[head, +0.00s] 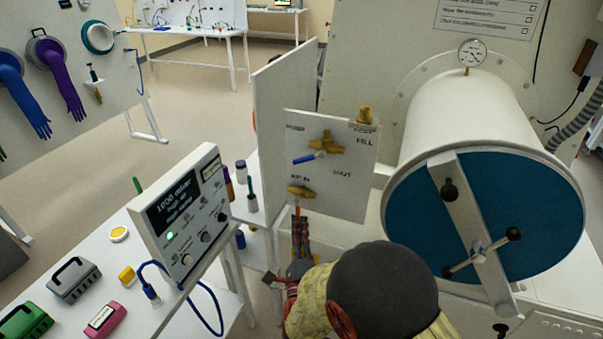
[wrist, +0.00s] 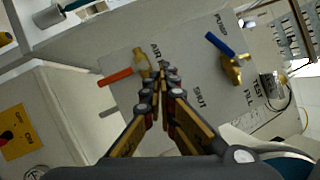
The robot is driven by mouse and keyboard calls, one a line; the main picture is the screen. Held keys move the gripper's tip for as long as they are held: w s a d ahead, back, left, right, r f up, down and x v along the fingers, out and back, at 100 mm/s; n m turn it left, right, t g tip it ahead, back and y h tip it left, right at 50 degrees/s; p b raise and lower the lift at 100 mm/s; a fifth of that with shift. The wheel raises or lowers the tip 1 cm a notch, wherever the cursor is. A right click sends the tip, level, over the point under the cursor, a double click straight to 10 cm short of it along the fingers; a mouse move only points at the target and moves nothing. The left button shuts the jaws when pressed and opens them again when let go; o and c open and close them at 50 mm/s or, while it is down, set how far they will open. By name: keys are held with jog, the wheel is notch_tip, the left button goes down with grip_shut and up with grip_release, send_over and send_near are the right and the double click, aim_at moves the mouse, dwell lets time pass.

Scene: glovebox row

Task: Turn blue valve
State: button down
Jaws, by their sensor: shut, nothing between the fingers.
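The blue valve has a brass body (head: 327,143) and a blue lever (head: 310,158) on the upper part of a pale upright panel (head: 350,190). In the wrist view its blue lever (wrist: 220,43) and brass body (wrist: 233,68) are at the upper right, by the labels PUMP and FILL. My gripper (head: 299,220) is in front of the panel's lower left part, below the blue valve. In the wrist view my gripper (wrist: 162,73) is shut and empty, its tips left of the blue valve and apart from it.
A second brass valve (head: 301,191) sits lower on the panel; its orange handle (wrist: 117,77) shows left of my fingertips. A white cylinder with a blue door (head: 420,210) stands to the right. A control box (head: 185,215) on a white table is to the left.

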aim_at(308, 158)
jog(key=w+d+r+m+t+h, duration=0.1)
jog(key=w+d+r+m+h, duration=0.1)
jog(key=w+r+m, duration=0.6)
jog(key=shift+w+r+m+t+h, duration=0.3)
jog(key=shift+r+m+h, duration=0.65)
jog(key=shift+r, duration=0.35)
jog(key=shift+a+b, duration=0.1)
jog(key=shift+b, duration=0.25)
